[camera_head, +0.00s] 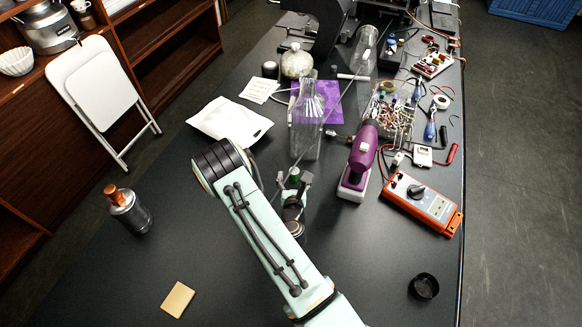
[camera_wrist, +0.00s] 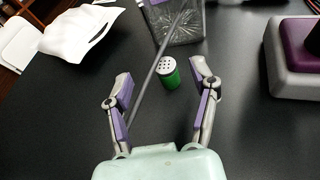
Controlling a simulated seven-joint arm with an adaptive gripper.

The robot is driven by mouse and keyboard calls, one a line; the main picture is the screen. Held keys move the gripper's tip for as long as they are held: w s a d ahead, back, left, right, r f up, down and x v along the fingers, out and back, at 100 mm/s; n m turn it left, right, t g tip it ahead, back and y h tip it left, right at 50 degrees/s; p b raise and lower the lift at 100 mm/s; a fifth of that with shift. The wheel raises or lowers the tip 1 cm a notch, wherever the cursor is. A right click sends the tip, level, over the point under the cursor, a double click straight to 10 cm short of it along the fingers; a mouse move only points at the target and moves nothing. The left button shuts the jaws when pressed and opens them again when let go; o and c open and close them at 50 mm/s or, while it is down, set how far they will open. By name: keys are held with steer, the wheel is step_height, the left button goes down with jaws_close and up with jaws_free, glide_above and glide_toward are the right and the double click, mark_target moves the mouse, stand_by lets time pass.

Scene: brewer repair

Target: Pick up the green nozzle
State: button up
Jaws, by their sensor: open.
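The green nozzle (camera_wrist: 168,73) is a short green cylinder with a pale, perforated top. In the wrist view it stands on the dark table, just ahead of my gripper (camera_wrist: 163,90) and between the lines of its two fingers. My gripper is open and empty, with its purple-padded fingers spread apart. In the head view the green nozzle (camera_head: 294,175) shows as a small green spot by my gripper, partly hidden by it. A thin grey rod passes close on the nozzle's left in the wrist view.
A clear glass bottle (camera_head: 306,125) stands just behind the nozzle. A purple drill (camera_head: 364,150) stands to the right. A white pouch (camera_head: 229,121) lies to the left. An orange meter (camera_head: 421,201) is farther right. The front table around the tan block (camera_head: 177,299) is mostly clear.

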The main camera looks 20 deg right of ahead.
mark_target(294, 174)
steer(key=shift+s+a+f, duration=0.1)
steer(key=shift+s+f, duration=0.3)
steer(key=shift+f, duration=0.65)
steer(key=shift+x, duration=3.25)
steer(key=shift+a, duration=0.1)
jaws_close()
